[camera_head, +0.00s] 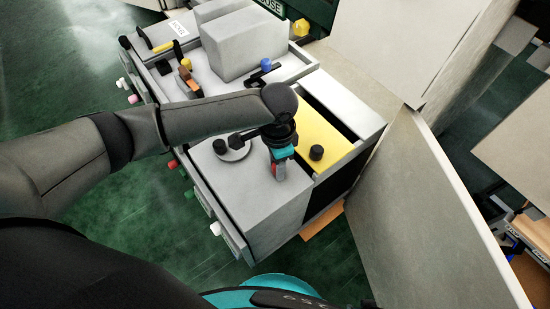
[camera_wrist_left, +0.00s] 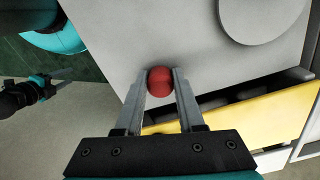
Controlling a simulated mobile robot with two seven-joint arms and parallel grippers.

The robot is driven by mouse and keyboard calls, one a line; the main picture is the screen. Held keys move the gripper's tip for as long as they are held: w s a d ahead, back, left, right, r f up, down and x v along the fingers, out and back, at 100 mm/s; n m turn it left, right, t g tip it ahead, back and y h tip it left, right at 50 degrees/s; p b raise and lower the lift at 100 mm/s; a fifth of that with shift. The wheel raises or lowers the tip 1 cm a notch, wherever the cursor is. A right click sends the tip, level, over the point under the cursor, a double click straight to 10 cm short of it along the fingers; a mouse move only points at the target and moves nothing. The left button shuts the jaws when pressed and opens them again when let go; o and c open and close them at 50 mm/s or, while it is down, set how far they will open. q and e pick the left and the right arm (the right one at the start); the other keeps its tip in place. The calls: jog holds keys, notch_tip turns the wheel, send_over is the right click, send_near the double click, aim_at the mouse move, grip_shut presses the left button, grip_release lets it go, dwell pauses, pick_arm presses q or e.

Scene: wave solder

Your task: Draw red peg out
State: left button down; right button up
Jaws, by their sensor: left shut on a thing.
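The red peg (camera_wrist_left: 160,81) shows as a round red head in the left wrist view, between the two grey fingers of my left gripper (camera_wrist_left: 161,78). The fingers are shut on it. It is over the light grey top of a box-like block (camera_head: 250,200). How far the peg sits in the block is hidden. A black and teal part, probably my right gripper (camera_wrist_left: 38,88), is small at the left of the wrist view.
Beside the block is a yellow panel (camera_head: 322,142) with a black knob (camera_head: 316,153). A grey disc (camera_head: 232,150) with a black knob lies left of my gripper. Behind stand a larger grey block (camera_head: 242,45) and a tray with small tools. A pale panel (camera_head: 430,220) rises at the right.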

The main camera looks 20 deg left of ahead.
pick_arm(q)
jog(key=shift+s+d, duration=0.1)
jog(key=shift+d, duration=0.15)
jog(key=c, duration=0.5)
grip_release()
jog(key=shift+a, duration=0.1)
jog(key=shift+r, duration=0.1)
